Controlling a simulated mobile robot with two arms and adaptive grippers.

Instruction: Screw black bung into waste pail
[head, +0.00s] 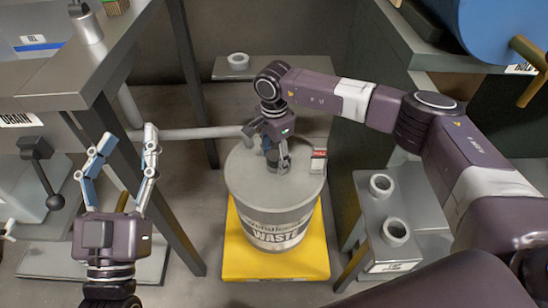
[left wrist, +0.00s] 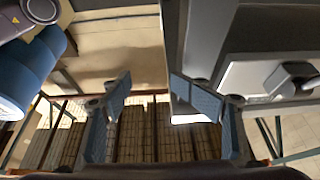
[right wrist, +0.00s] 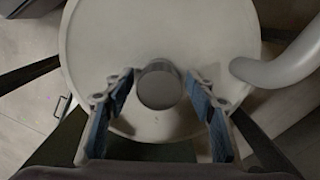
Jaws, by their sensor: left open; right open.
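The waste pail (head: 276,238) is a grey drum lettered WASTE, upright on a yellow base (head: 245,255). Its pale top also fills much of the right wrist view (right wrist: 105,45). A round grey-brown disc (right wrist: 159,88) shows at the middle of the top, between my right fingers; I cannot tell whether it is the black bung or an opening. My right gripper (head: 277,165) points down over the pail's top, open around the disc with gaps on both sides in the right wrist view. My left gripper (head: 122,143) is open, empty and raised left of the pail.
A pale pipe (head: 195,132) runs from the left to the pail; its bent end (right wrist: 285,70) hangs over the top. A stand at right holds two grey rings (head: 382,185) (head: 396,231). A grey table (head: 85,85) is at left. A red tag (head: 319,154) is at the pail's rim.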

